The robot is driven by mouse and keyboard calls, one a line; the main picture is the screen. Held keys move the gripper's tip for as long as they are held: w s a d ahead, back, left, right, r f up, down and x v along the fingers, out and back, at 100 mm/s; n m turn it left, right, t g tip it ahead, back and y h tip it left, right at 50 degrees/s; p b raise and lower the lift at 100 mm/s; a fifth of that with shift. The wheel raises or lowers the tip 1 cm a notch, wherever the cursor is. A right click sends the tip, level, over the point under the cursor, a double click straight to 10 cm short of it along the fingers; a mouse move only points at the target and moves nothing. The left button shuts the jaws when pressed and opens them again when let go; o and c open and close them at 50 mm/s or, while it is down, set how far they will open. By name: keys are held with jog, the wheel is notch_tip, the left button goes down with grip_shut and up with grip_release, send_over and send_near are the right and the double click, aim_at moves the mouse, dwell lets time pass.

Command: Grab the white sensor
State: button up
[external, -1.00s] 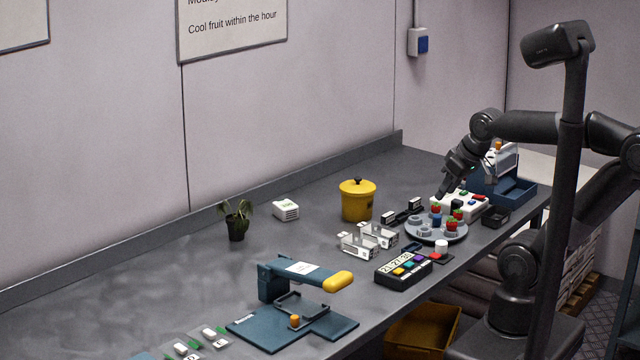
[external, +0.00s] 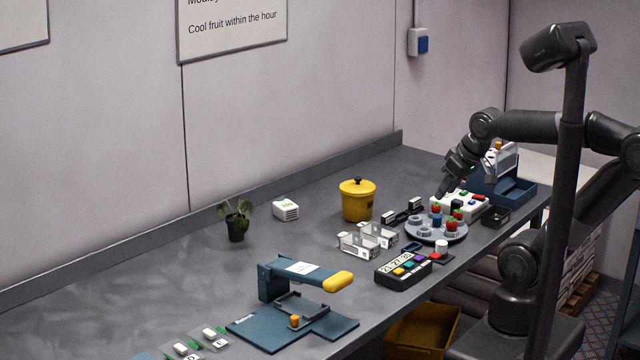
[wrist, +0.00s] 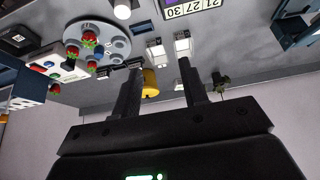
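A small white box with slots (external: 286,210), which looks like the white sensor, stands on the grey bench near the wall, between the potted plant and the yellow pot. My gripper (external: 445,187) is above the bench at the right, over the far side of the round grey tray, well to the right of the white box. In the wrist view my gripper (wrist: 160,67) has its two fingers spread wide with nothing held between them.
The round tray (external: 411,238) holds red berries. A yellow pot (external: 357,203), clear holders (external: 360,241) and a timer (external: 403,269) stand left of my gripper. A blue stand (external: 275,283) is in front; bare bench surrounds the box.

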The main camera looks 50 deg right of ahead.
jog(key=o, duration=0.7)
jog(key=shift+o, duration=0.2)
jog(key=w+r+m, duration=0.1)
jog(key=w+r, duration=0.1)
jog(key=w, duration=0.5)
jog(key=w+r, duration=0.3)
jog(key=w, duration=0.3)
jog(key=m+g+h, duration=0.1)
jog(key=m, duration=0.1)
send_over(286, 204)
jog(key=s+a, duration=0.2)
jog(key=s, duration=0.2)
notch_tip(286, 204, down, 16)
jog(key=x, duration=0.7)
jog(key=d+x, duration=0.1)
jog(key=x, duration=0.2)
jog(key=shift+w+d, duration=0.1)
jog(key=shift+w, duration=0.1)
